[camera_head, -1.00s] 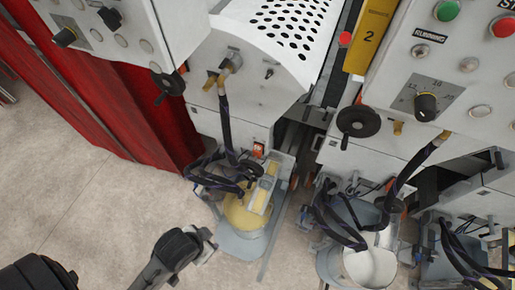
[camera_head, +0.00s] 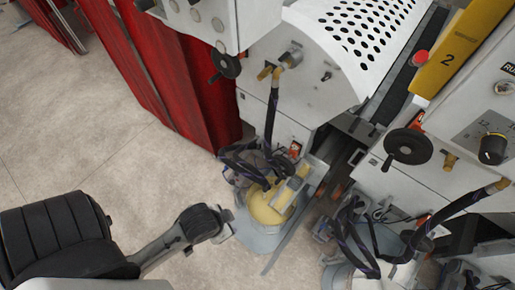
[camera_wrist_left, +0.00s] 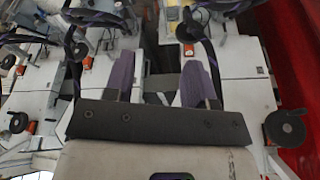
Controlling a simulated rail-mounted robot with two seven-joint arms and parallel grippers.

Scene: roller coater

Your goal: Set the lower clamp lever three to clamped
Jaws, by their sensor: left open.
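My left gripper (camera_wrist_left: 158,80) shows two purple-grey fingers spread apart in the left wrist view, with nothing between them. In the head view my left arm comes in from the left, and its end (camera_head: 208,224) hangs above the floor, left of the yellow pot. I cannot tell which part is lower clamp lever three. Small orange-red parts show on the white machine fronts, one in the head view (camera_head: 294,148) and one in the left wrist view (camera_wrist_left: 190,50). The gripper appears apart from them. My right gripper is out of view.
The white roller coater (camera_head: 273,117) carries black handwheels (camera_head: 408,147), hoses and a yellow panel marked 2 (camera_head: 452,50). A yellow pot (camera_head: 270,205) with dark hoses stands low in front. A red curtain (camera_head: 165,75) hangs at left. Bare floor (camera_head: 75,125) lies left.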

